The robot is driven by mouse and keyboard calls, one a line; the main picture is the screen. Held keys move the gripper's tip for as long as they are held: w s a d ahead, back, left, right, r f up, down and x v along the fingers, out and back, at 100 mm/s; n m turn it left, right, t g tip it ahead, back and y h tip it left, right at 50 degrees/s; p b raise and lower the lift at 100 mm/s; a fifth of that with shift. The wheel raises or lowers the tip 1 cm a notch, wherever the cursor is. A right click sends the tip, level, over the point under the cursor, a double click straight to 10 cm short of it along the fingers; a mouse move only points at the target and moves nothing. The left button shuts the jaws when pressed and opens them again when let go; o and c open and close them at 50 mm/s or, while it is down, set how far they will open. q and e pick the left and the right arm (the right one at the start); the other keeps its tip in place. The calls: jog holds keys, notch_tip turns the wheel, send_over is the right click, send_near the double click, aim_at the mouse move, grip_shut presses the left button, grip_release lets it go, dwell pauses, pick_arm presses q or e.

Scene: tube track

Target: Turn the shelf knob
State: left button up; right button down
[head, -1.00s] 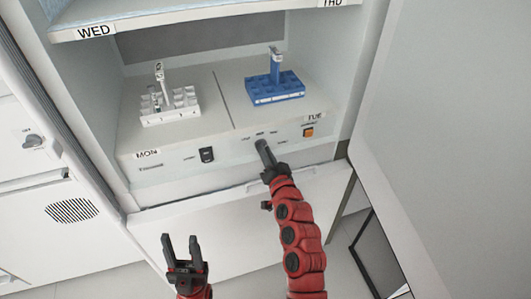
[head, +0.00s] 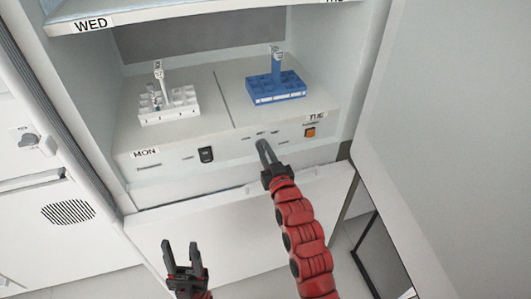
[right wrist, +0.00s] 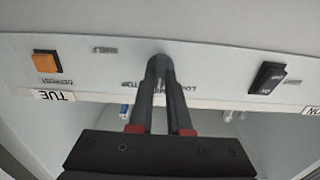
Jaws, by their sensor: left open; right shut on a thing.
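The control panel (head: 225,155) is the front strip below the shelf floor, with small printed labels. My right gripper (head: 261,144) reaches its middle, and its fingertips are shut on the shelf knob there. The fingers hide nearly all of the knob in the head view. In the right wrist view the panel is upside down, and the fingertips (right wrist: 160,64) meet at the knob between the orange switch and the black switch. Which way the knob points cannot be seen. My left gripper (head: 181,247) is open and empty, low and left, away from the panel.
An orange switch (head: 310,132) and a black switch (head: 206,154) flank the knob. A white rack (head: 170,110) and a blue rack (head: 277,92) stand on the shelf above. An open door (head: 455,150) fills the right. A lowered front panel (head: 235,225) lies below.

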dwell(0.4)
jog(key=c, duration=0.9)
grip_release()
jog(key=shift+o, duration=0.2)
jog(key=p+v, duration=0.2)
jog(key=v, duration=1.5)
jog(key=shift+s, duration=0.2)
jog(key=shift+d+r, duration=0.1)
jog(key=shift+r, duration=0.05)
